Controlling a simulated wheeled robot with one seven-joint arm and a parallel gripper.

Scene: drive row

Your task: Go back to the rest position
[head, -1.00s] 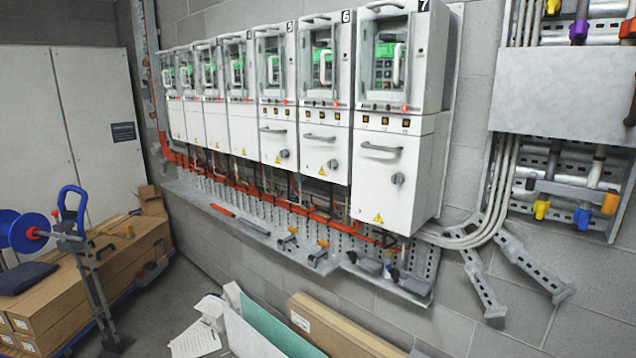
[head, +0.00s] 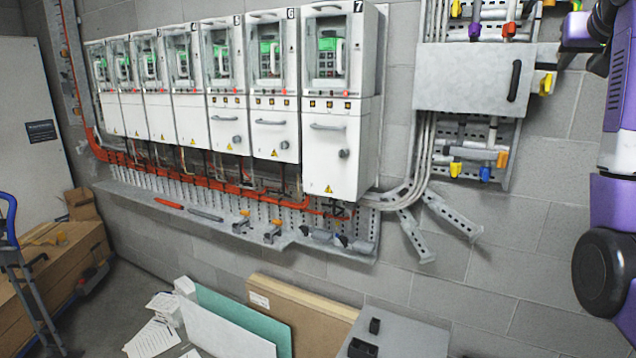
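Part of my arm, purple, white and black, shows along the right edge, upright and in front of the grey block wall.
A perforated shelf (head: 225,222) with several tools runs below the cabinets. A grey box with a black handle (head: 470,78) is on the wall at right. Boards (head: 300,310) lean low in the middle, beside a grey surface (head: 400,335). Cartons (head: 60,265) stand at left.

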